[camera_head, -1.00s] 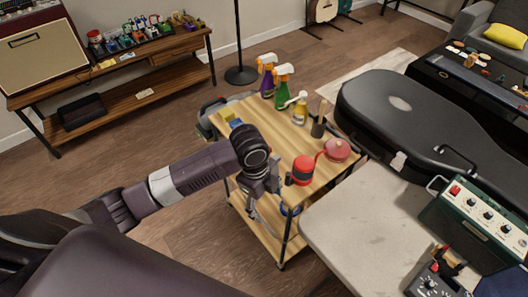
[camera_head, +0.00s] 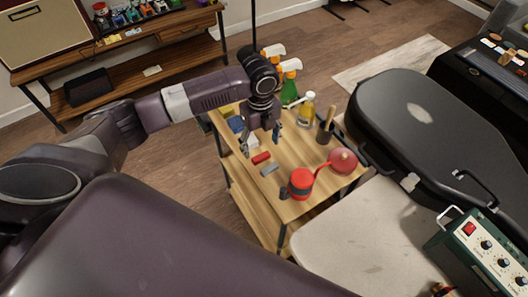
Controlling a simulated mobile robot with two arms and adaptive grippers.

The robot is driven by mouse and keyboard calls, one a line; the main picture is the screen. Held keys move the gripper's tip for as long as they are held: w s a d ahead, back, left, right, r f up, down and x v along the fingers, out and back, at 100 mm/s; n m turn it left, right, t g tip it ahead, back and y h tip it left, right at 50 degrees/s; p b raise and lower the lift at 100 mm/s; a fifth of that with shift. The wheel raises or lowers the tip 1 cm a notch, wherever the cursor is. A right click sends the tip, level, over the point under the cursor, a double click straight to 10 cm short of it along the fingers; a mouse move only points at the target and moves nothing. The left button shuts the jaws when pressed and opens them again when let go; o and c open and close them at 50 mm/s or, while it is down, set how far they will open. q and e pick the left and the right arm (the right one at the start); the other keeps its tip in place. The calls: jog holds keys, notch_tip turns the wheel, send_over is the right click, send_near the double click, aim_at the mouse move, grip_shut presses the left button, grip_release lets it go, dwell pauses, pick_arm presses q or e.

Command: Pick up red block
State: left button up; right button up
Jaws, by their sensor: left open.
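The red block (camera_head: 261,158) is small and lies on the wooden cart top (camera_head: 307,152), near the middle of its left half. My left gripper (camera_head: 261,143) hangs over the cart, fingers pointing down, just above and behind the red block in the picture. Its two fingers are spread apart and nothing is between them. My right gripper is not in this view.
A grey block (camera_head: 269,170) lies close beside the red one. Blue (camera_head: 236,124) and yellow (camera_head: 227,112) pieces lie behind. A red-topped container (camera_head: 301,182), a round red object (camera_head: 343,161), a dark cup (camera_head: 324,135) and bottles stand around. A guitar case (camera_head: 430,125) lies right.

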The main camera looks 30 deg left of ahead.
aim_at(261, 156)
pick_arm(q)
notch_tip(261, 156, down, 3)
jog(key=shift+s+f+p, duration=0.1)
jog(key=shift+p, duration=0.55)
notch_tip(261, 156, down, 2)
jog(key=shift+f, duration=0.25)
jog(key=c, duration=1.1)
jog(key=shift+c, duration=0.2)
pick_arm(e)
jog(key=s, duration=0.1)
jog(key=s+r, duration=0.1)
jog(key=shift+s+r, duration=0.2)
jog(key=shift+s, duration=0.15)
pick_arm(q)
jog(key=shift+w, duration=0.2)
jog(key=shift+a+r, duration=0.1)
jog(key=shift+r, duration=0.45)
notch_tip(261, 156, up, 19)
jog(key=b, duration=0.2)
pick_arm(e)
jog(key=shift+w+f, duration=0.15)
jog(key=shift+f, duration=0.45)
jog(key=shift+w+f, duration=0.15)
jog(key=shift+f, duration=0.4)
